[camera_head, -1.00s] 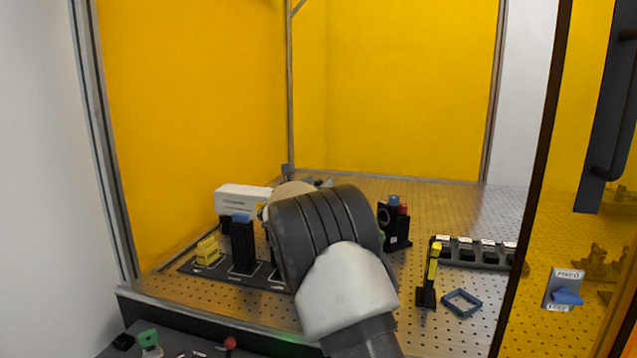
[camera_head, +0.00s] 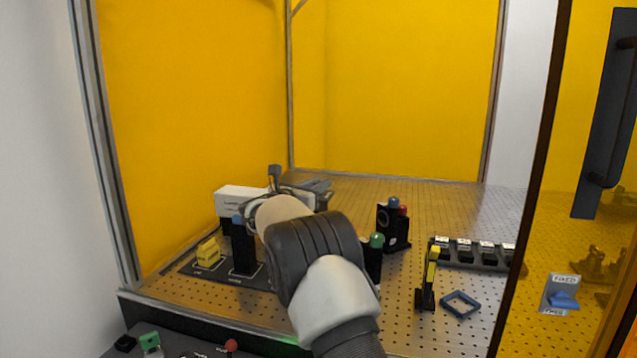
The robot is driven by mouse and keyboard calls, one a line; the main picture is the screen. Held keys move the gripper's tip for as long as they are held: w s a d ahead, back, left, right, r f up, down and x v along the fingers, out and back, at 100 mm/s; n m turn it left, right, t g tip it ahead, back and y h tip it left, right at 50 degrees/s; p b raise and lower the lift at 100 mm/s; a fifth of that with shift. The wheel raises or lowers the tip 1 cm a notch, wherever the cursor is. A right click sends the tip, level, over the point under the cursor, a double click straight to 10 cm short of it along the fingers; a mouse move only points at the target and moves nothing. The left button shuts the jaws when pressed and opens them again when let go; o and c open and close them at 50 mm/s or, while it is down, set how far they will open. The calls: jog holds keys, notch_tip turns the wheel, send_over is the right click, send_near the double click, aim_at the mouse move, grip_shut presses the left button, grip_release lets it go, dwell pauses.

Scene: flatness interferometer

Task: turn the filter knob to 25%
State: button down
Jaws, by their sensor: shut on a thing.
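My gripper (camera_head: 312,188) shows only as grey parts behind my own wrist, over the back of the black base strip. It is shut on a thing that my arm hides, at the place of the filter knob. The fingertips and any scale marks cannot be made out. Just left of my wrist a black upright with a blue top (camera_head: 238,219) stands on the strip, partly covered. I cannot read its label or the knob's setting.
Right of my arm are a green knob (camera_head: 377,240), a black mount (camera_head: 393,230), a yellow-topped stand (camera_head: 430,280), a blue frame (camera_head: 461,304) and a black rack (camera_head: 470,253). The back right of the perforated table is clear.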

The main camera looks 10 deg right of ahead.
jog(key=shift+r+m+g+h, duration=0.1)
jog(key=shift+m+g+h, duration=0.2)
jog(key=shift+h, duration=0.1)
jog(key=c, duration=1.6)
grip_release()
jog(key=shift+o, duration=0.2)
jog(key=v, duration=1.7)
jog(key=shift+s, duration=0.2)
jog(key=shift+a, duration=0.15)
